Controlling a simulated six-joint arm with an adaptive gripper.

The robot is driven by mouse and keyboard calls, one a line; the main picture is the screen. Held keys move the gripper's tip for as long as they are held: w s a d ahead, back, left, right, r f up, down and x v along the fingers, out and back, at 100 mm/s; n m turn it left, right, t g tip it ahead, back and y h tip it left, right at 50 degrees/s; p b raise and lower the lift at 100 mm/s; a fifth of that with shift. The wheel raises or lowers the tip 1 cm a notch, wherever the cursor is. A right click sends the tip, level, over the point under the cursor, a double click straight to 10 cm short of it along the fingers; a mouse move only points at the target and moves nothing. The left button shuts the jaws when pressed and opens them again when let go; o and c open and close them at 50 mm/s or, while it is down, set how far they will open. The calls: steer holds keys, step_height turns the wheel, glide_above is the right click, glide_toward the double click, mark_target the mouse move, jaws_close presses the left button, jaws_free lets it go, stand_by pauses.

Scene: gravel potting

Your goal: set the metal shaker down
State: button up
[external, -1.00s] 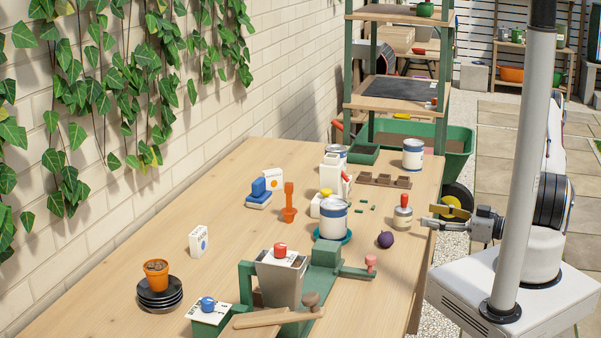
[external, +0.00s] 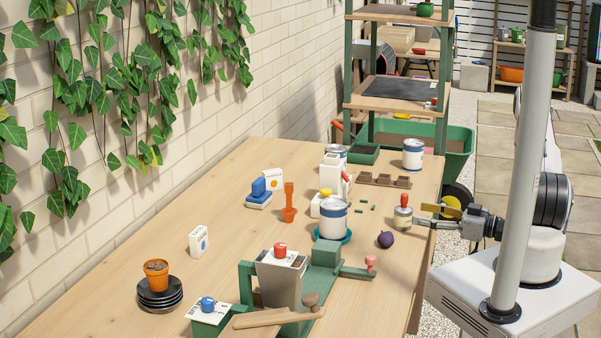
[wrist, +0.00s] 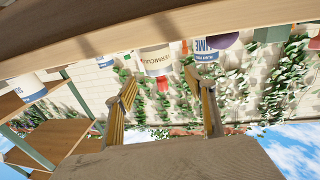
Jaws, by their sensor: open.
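The metal shaker (external: 403,216), a small greyish body with a red top, stands upright on the table near its right edge in the external view. My gripper (external: 418,214) is just to the right of it at the table edge, with its fingers apart and pointing towards it. Whether a fingertip touches the shaker I cannot tell.
A dark purple round object (external: 385,240) lies left of and nearer than the shaker. A large blue-and-white can (external: 333,222) stands further left, and another can (external: 413,155) stands behind. Wooden seedling blocks (external: 383,180) lie beyond the shaker. Some bare tabletop surrounds it.

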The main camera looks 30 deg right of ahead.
mark_target(411, 210)
steer(key=shift+w+a, duration=0.1)
steer(key=shift+x, duration=2.4)
steer(key=c, duration=1.4)
steer(key=shift+r, duration=0.15)
steer(key=shift+r, duration=1.5)
steer(key=shift+v, duration=9.05)
